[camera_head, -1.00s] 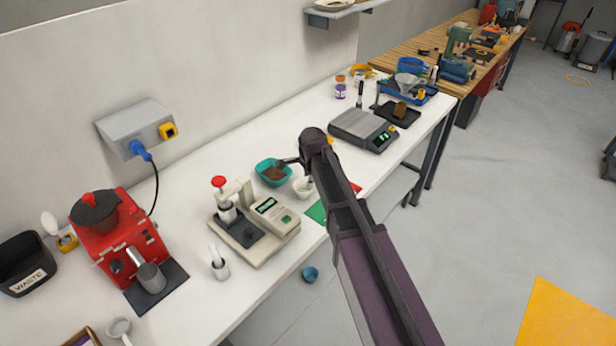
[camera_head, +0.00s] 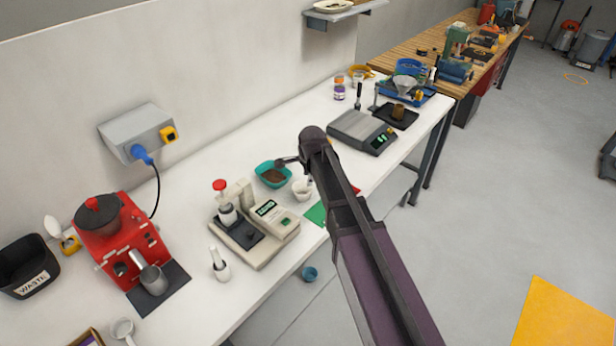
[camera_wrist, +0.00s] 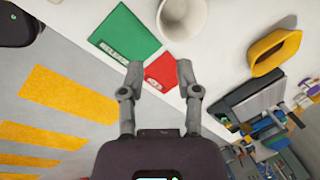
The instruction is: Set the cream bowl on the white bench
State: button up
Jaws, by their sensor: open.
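A shallow cream bowl (camera_head: 333,6) sits on the small grey wall shelf at the top of the head view, partly cut off by the picture edge. The white bench (camera_head: 190,185) runs along the wall below it. My gripper (camera_wrist: 157,72) is open and empty in the wrist view, above the bench's front edge near a green card (camera_wrist: 125,36) and a red card (camera_wrist: 161,71). In the head view my arm mostly hides the gripper. It is well apart from the cream bowl. A pale round vessel (camera_wrist: 182,14) stands beyond the fingertips, cut off by the top edge.
A teal bowl of brown powder (camera_head: 273,174), a small white mortar (camera_head: 302,189), a grey scale (camera_head: 362,131) and a red grinder (camera_head: 118,238) stand on the bench. A yellow container (camera_wrist: 272,52) is right of my gripper. The floor to the right is mostly open.

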jog(key=s+d+n+g, duration=0.2)
jog(key=s+d+n, duration=1.2)
jog(key=s+d, duration=0.5)
jog(key=shift+s+d+f+n+g+h, duration=0.3)
jog(key=shift+s+d+h, duration=0.1)
jog(key=shift+d, duration=0.5)
